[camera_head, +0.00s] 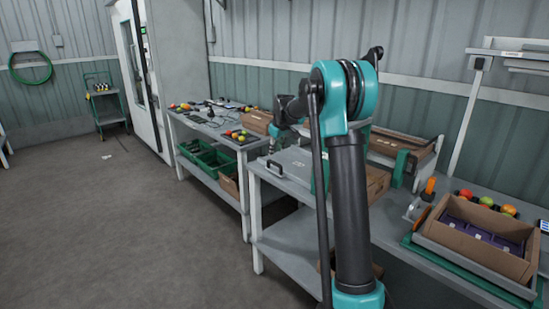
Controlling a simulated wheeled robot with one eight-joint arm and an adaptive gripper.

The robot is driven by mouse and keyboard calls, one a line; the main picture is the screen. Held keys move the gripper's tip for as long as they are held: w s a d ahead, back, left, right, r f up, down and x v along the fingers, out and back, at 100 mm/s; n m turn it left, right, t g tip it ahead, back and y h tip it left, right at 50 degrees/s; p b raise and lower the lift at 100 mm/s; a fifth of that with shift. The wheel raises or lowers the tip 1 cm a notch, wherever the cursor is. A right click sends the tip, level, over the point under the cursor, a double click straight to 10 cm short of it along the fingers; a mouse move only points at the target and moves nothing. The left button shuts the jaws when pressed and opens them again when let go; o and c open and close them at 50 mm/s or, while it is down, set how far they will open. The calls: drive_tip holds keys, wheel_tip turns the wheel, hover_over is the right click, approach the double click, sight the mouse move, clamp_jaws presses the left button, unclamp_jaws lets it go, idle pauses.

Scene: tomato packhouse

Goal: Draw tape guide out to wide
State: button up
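I cannot pick out the tape guide for certain. A grey flat-topped unit (297,162) with a dark handle (271,166) on its left side sits on the near bench, partly behind my arm. A taping-type machine with grey rails and teal brackets (399,168) stands right of my arm, with brown cartons by it. An orange-handled part (429,186) stands farther right. My gripper (274,146) is small and partly hidden at the far end of my arm, above the left end of the near bench. Its fingers are too small to read.
An open carton with purple inserts (463,238) sits in a green-edged frame at right, with tomatoes behind it. The left bench (243,143) holds tomatoes and small tools, with green crates (205,158) below.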

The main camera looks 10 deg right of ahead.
drive_tip(key=shift+v, duration=2.15)
drive_tip(key=s+d+f+m, duration=0.2)
drive_tip(key=s+f, duration=0.4)
drive_tip(key=s, duration=0.9)
drive_tip(key=s+d+f+m, duration=0.2)
drive_tip(key=s+f, duration=0.4)
drive_tip(key=s, duration=1)
drive_tip(key=s+d+f+m+h, duration=0.1)
drive_tip(key=s+f, duration=0.5)
drive_tip(key=s, duration=1)
drive_tip(key=d+m, duration=0.1)
drive_tip(key=m, duration=0.1)
drive_tip(key=shift+s+d+f+m+g, duration=0.2)
drive_tip(key=shift+f+m+g, duration=0.1)
drive_tip(key=shift+f+g, duration=0.1)
